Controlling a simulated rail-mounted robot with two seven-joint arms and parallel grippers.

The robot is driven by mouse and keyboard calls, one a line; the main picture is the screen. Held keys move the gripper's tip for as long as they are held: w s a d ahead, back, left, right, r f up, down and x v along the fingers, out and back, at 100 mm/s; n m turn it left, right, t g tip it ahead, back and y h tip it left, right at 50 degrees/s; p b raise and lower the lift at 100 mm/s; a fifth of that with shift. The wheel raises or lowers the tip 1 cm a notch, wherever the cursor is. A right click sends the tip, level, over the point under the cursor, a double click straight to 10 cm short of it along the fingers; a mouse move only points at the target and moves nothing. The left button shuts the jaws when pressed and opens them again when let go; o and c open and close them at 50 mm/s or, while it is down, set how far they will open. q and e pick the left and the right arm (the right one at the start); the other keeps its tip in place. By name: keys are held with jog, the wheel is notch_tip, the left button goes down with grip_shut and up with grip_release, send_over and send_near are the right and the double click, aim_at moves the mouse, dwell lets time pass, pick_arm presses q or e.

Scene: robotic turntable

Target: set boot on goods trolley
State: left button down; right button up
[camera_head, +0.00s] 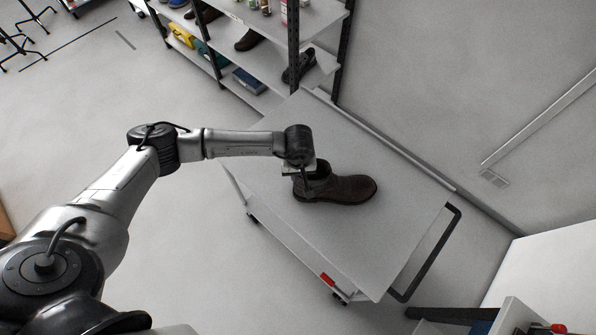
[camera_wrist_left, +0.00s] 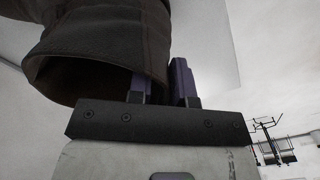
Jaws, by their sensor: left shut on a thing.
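A dark brown boot (camera_head: 338,187) is over the middle of the goods trolley (camera_head: 345,255), its toe pointing right in the head view. My left gripper (camera_head: 303,177) is at the boot's heel and shaft end, shut on the rim of the shaft. In the left wrist view the boot (camera_wrist_left: 105,45) fills the upper left, with its shaft opening near the fingers (camera_wrist_left: 165,85), one on each side of the shaft wall. The trolley has a flat light-grey top. I cannot tell whether the sole touches it. My right gripper is not in view.
A shelf rack (camera_head: 292,45) with shoes, a blue box (camera_head: 249,81) and a yellow item (camera_head: 182,36) stands behind the trolley. A wall runs along the trolley's right side. The trolley's black handle (camera_head: 432,254) is at the lower right. The trolley top around the boot is clear.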

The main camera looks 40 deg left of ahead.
pick_arm(q)
jog(key=shift+w, duration=0.1)
jog(key=shift+f, duration=0.1)
jog(key=c, duration=1.1)
grip_release()
jog(key=shift+o, duration=0.2)
